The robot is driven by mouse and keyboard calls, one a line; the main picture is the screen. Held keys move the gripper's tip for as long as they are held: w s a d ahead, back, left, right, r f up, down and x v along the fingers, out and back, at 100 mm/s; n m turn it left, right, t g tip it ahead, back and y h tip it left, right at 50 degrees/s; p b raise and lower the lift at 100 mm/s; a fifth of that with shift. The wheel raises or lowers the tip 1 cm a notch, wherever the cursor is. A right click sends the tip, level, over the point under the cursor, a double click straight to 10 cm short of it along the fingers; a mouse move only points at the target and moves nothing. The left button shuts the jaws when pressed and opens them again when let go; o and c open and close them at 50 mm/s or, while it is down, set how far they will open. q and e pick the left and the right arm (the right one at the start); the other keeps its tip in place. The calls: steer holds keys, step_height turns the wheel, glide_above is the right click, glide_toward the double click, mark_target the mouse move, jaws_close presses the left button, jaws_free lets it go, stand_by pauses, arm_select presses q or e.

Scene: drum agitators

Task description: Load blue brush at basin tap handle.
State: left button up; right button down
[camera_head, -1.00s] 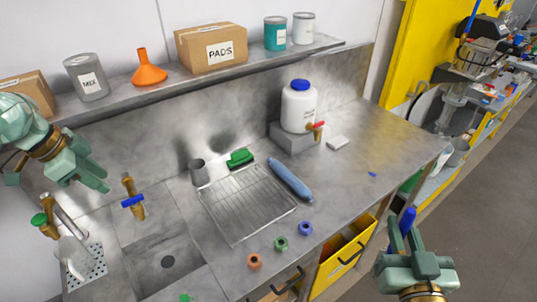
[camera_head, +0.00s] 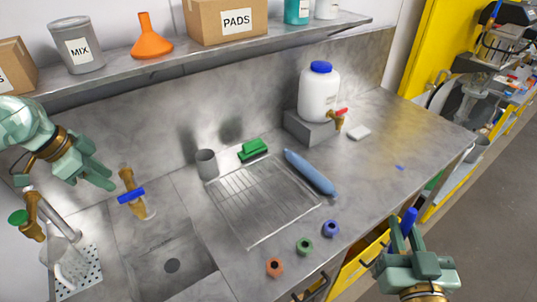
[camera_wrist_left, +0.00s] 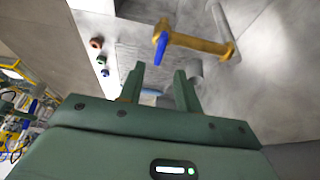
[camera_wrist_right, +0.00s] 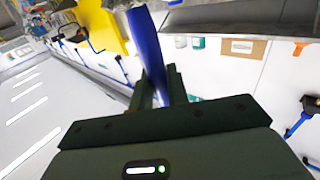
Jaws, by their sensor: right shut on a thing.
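My right gripper (camera_head: 407,238) is shut on a slim blue brush (camera_head: 409,221), off the front edge of the bench. In the right wrist view the blue brush (camera_wrist_right: 146,45) sticks out past the fingers; its bristles cannot be made out. The basin tap (camera_head: 127,178) is brass with a blue handle (camera_head: 131,194), above the steel basin at the left. It also shows in the left wrist view with its blue handle (camera_wrist_left: 161,48). My left gripper (camera_head: 100,172) is open and empty, a little left of the tap and apart from it.
A ridged drainer (camera_head: 262,200) lies mid-bench, with a grey cup (camera_head: 206,164), green block (camera_head: 253,149) and blue bottle (camera_head: 310,172) around it. Orange (camera_head: 275,267), green (camera_head: 304,245) and blue (camera_head: 331,228) rings sit near the front edge. A white jug (camera_head: 319,92) stands behind.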

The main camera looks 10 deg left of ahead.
mark_target(129, 193)
arm_select(q)
steer(key=x, duration=0.7)
steer(key=shift+b, duration=0.4)
jaws_close()
